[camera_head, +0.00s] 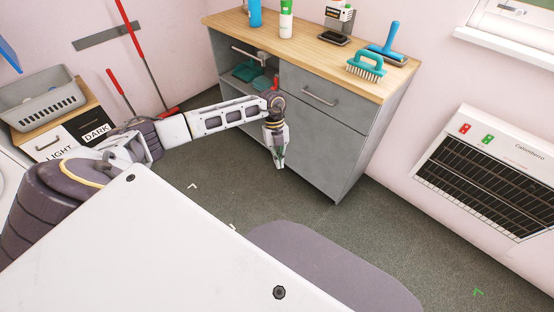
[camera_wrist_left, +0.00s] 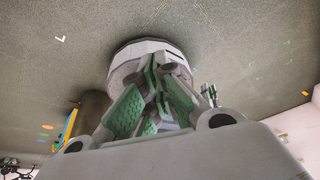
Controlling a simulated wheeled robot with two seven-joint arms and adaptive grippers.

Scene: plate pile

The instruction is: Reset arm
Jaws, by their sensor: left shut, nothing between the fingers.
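My left arm reaches out from the left in the head view. Its gripper (camera_head: 280,163) hangs pointing down in front of the grey cabinet (camera_head: 318,135), above the floor. The gripper is shut and empty. In the left wrist view the green-padded fingers (camera_wrist_left: 152,105) come together, with a round pale body behind them and floor around it. My right gripper does not show in either view.
The wooden counter (camera_head: 310,52) holds bottles, a teal brush (camera_head: 366,67) and a blue brush (camera_head: 386,50). A heater (camera_head: 490,170) hangs on the right wall. A grey basket (camera_head: 45,104) stands at left. Floor (camera_head: 375,225) is clear right of the cabinet.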

